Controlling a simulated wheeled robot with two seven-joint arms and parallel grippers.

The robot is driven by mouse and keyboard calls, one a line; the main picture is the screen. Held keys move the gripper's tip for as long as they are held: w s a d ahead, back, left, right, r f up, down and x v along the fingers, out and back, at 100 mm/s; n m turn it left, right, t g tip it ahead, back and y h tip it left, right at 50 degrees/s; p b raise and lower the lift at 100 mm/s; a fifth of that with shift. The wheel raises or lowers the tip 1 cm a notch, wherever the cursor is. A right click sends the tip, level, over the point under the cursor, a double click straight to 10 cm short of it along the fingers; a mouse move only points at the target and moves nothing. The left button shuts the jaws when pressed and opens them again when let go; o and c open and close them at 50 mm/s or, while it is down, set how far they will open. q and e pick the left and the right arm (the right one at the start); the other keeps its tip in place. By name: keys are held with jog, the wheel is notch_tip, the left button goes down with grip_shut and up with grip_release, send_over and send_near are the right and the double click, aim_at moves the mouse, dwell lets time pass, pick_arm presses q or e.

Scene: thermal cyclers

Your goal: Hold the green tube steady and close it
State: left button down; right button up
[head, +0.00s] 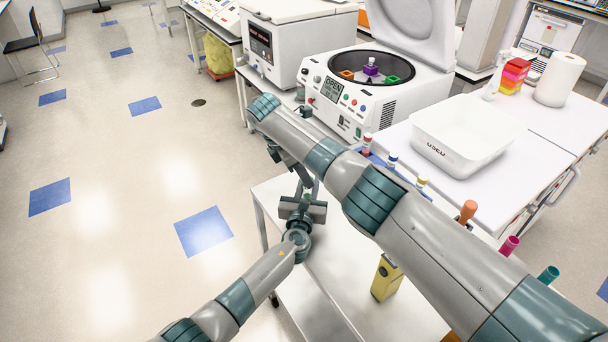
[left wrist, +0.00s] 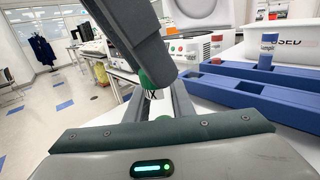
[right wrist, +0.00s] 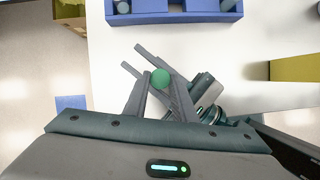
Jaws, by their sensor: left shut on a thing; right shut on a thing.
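The green tube shows in the left wrist view as a green cap (left wrist: 146,80) above a pale, marked body (left wrist: 152,95), with another green patch lower down. My left gripper (left wrist: 160,97) is shut on the tube body. My right gripper (right wrist: 160,84) is shut on the green cap (right wrist: 161,78), and its fingers come down from above in the left wrist view. The two grippers meet closely, crossing at an angle in the right wrist view. In the head view my left gripper (head: 303,200) is below my right forearm. I cannot tell whether the cap is fully seated.
A blue rack (left wrist: 240,94) with capped tubes stands to the right, partly behind my right arm in the head view. A yellow box (head: 386,279) stands on the white table (head: 310,292). An open centrifuge (head: 345,105) and a white bin (head: 462,150) lie beyond.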

jog(key=o, duration=1)
jog(key=shift+r, duration=2.25)
jog(key=shift+c, duration=0.4)
jog(key=n, duration=0.2)
jog(key=shift+w+d+r+n+y, duration=0.2)
jog(key=shift+r+n+y, duration=0.05)
jog(key=shift+n+y, duration=0.15)
jog(key=n, duration=0.1)
jog(key=n+y, duration=0.1)
jog(key=shift+w+d+r+n+g, duration=0.2)
jog(key=shift+r+n+g, duration=0.1)
jog(key=shift+g, duration=0.1)
jog(key=n, duration=0.1)
jog(key=n+y, duration=0.1)
jog(key=shift+d+r+n, duration=0.1)
jog(key=shift+r+n, duration=0.2)
jog(key=shift+r, duration=0.1)
jog(key=n, duration=0.1)
jog(key=r+n+g+y, duration=0.1)
jog(key=n, duration=0.1)
jog(key=shift+s+r, duration=0.15)
jog(key=shift+s, duration=0.05)
